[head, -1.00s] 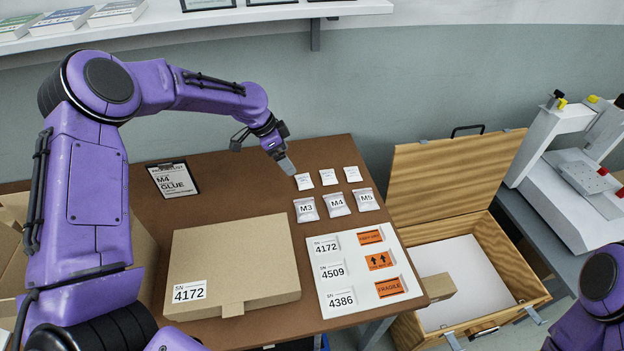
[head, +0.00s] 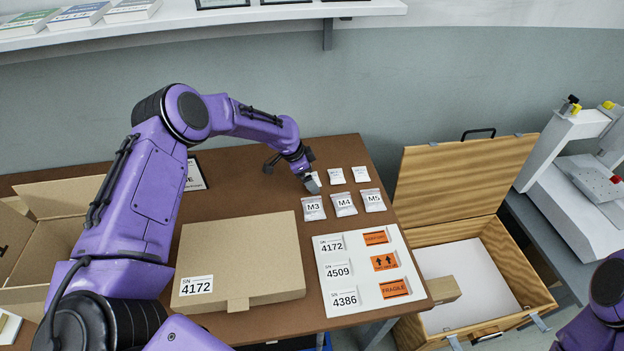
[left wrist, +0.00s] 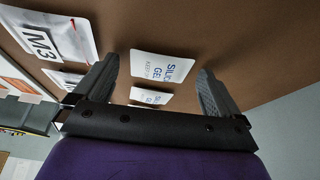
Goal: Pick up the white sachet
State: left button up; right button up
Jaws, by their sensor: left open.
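Three small white sachets lie in a row at the back right of the brown table. The left one (head: 315,176) is partly hidden behind my left gripper (head: 313,186) in the head view; the middle one (head: 336,176) and right one (head: 361,174) are clear. In the left wrist view a white sachet (left wrist: 162,67) printed "SILICA GEL" shows between the two fingers of my left gripper (left wrist: 158,74), with another white sachet (left wrist: 150,96) beyond it. The fingers are open, with a gap on each side of the sachet. My right gripper is out of view.
Larger sachets M3 (head: 313,208), M4 (head: 344,204) and M5 (head: 373,200) lie just in front of the white row. A label sheet (head: 350,268), a closed cardboard box (head: 240,255) and a clipboard (head: 196,175) share the table. An open wooden crate (head: 530,290) stands right.

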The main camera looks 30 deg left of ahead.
pick_arm(q)
jog(key=c, duration=1.1)
